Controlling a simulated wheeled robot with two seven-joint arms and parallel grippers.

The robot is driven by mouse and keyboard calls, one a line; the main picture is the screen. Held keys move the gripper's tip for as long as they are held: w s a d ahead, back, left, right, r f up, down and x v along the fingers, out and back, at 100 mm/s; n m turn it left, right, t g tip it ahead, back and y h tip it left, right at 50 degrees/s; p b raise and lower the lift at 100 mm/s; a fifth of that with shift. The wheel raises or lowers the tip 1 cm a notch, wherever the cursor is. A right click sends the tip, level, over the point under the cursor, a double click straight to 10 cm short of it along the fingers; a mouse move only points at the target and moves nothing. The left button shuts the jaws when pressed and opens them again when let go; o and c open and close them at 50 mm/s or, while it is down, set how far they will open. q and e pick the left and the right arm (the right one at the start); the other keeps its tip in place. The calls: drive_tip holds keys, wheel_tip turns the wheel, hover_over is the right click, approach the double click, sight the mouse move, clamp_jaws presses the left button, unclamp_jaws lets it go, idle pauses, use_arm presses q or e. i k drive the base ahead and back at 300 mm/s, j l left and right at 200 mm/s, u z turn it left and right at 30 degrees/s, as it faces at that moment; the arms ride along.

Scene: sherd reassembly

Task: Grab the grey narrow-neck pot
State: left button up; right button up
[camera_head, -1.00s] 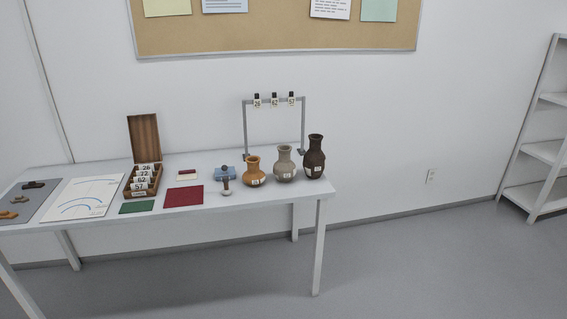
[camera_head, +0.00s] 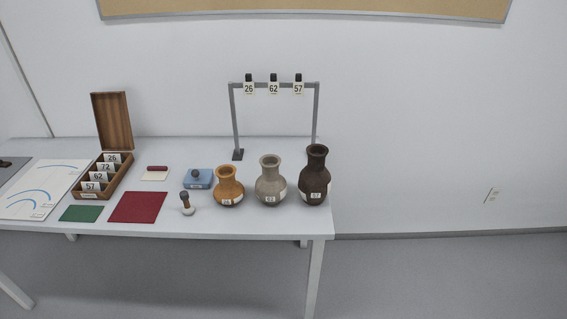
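The grey narrow-neck pot (camera_head: 270,182) stands upright on the white table, near its right end. It bears a small white label that reads 62. An orange pot (camera_head: 229,187) stands close on its left and a dark brown pot (camera_head: 314,178) close on its right. Neither of my grippers shows in the head view.
A metal stand (camera_head: 235,120) with tags 26, 62 and 57 rises behind the pots. Left of them are a stamp (camera_head: 187,204), a blue box (camera_head: 199,180), a red mat (camera_head: 138,207), a green mat (camera_head: 81,213) and an open wooden card box (camera_head: 113,125). The white table's (camera_head: 200,225) front strip is bare.

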sight(271, 187)
drive_tip(key=i+l+u, duration=0.1)
drive_tip(key=i+l, duration=0.3)
drive_tip(key=i+l+u, duration=0.15)
drive_tip(key=i+l, duration=0.25)
drive_tip(key=l, duration=0.25)
